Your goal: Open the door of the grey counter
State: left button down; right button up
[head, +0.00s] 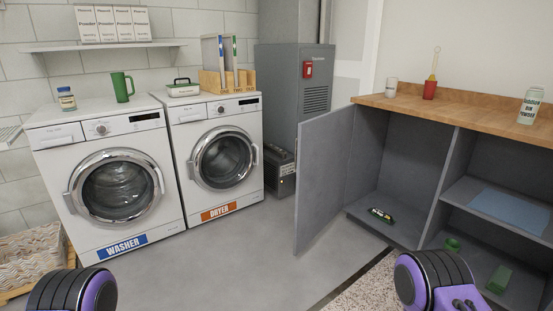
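The grey counter has a wooden top (460,114) and stands at the right in the head view. Its grey door (323,178) is hinged at the counter's left side and stands swung open, out into the room. The left compartment (385,217) shows its inside, with a small dark and green item (381,215) on its floor. Purple and black parts of my two arms show at the lower left and lower right edges, well apart from the door. Neither gripper's fingers are in the picture.
A washer (110,188) and dryer (222,160) stand along the back wall. A wicker basket (35,258) is at the far left. A grey cabinet (290,85) stands behind the door. The floor between machines and counter is clear.

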aim_at(323, 143)
jog(key=z, duration=0.65)
jog(key=i, duration=0.6)
jog(key=z, duration=0.9)
jog(key=i, duration=0.85)
jog(key=u, duration=0.75)
jog(key=i, duration=0.7)
jog(key=u, duration=0.7)
